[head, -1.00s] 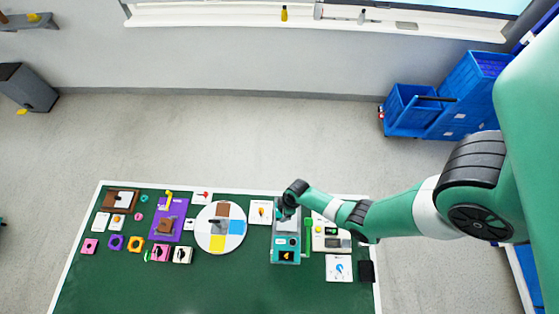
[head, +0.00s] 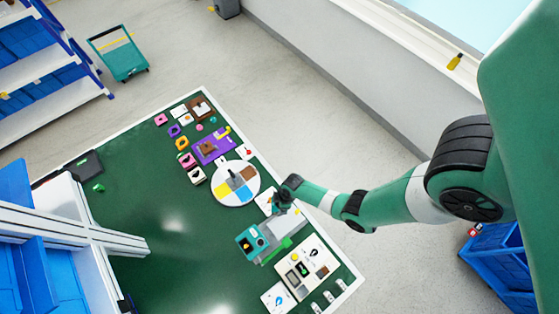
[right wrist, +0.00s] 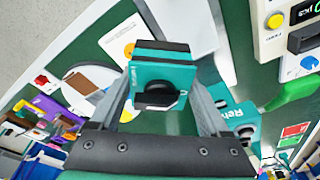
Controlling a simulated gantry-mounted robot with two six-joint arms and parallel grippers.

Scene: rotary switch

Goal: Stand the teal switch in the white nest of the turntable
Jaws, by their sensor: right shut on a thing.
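The teal switch (right wrist: 165,75), with a black knob on its face, is between the fingers of my right gripper (right wrist: 162,84) in the right wrist view. The gripper is shut on it. In the head view my right gripper (head: 281,205) is to the right of the turntable (head: 215,190), and the held switch is hard to make out. The round turntable has brown, blue, yellow and white sectors with a grey piece at its middle. It shows partly in the right wrist view (right wrist: 108,78). The white nest's details are too small to tell. My left gripper is not in view.
A grey-and-teal holder (head: 285,223) with another teal switch (head: 251,241) stands beside the right gripper. White panels with controls (head: 303,268) lie farther right. A purple board (head: 222,143) and several small coloured blocks lie beyond the turntable. The green table's middle (head: 160,200) is clear.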

